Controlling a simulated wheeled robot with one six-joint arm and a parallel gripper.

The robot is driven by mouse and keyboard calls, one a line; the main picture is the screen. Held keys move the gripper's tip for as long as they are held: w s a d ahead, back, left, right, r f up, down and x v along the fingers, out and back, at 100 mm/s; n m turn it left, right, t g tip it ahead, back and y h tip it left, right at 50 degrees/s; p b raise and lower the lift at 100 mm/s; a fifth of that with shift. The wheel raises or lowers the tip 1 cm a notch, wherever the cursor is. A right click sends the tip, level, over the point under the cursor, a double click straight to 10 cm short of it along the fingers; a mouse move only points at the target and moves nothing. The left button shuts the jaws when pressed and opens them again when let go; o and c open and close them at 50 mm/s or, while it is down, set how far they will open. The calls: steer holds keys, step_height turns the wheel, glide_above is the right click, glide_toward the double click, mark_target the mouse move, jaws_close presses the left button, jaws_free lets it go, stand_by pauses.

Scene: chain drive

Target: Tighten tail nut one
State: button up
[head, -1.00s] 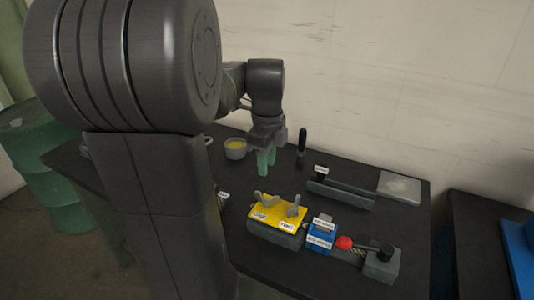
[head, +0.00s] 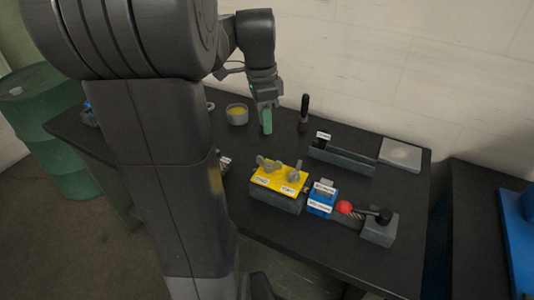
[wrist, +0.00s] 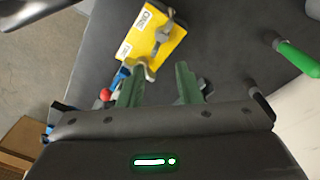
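A yellow-topped block (head: 280,178) stands on the black table with two grey wing nuts, a left one (head: 268,164) and a right one (head: 296,173). Each has a white label at the front edge, too small to read surely. The yellow block also shows in the wrist view (wrist: 150,38), beyond my fingers, with one wing nut (wrist: 164,34) clear and another partly near the fingertips. My gripper (head: 267,122) hangs over the table behind the block, apart from it. In the wrist view my gripper (wrist: 158,84) has its green fingers spread, with nothing between them.
Right of the yellow block are a blue block (head: 321,199), a red ball (head: 343,207) and a grey block with a black knob (head: 380,227). Behind are a long grey channel (head: 343,160), an upright black handle (head: 304,110), a cup (head: 237,114) and a pale plate (head: 400,153).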

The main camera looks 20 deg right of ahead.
mark_target(267, 159)
steer(key=w+a+n+g+h+p, duration=0.1)
steer(key=w+a+n, duration=0.1)
steer(key=n, duration=1.3)
steer(key=w+a+n+g+h+p, duration=0.1)
steer(key=a+n+h, duration=0.1)
steer(key=n, duration=1.2)
steer(key=x, duration=1.4)
steer(key=shift+f, duration=0.35)
steer(key=c, duration=0.6)
steer(key=shift+m+g+y+p, duration=0.35)
steer(key=shift+m+g+y, duration=0.05)
steer(key=shift+m, duration=0.1)
steer(key=shift+c, duration=0.2)
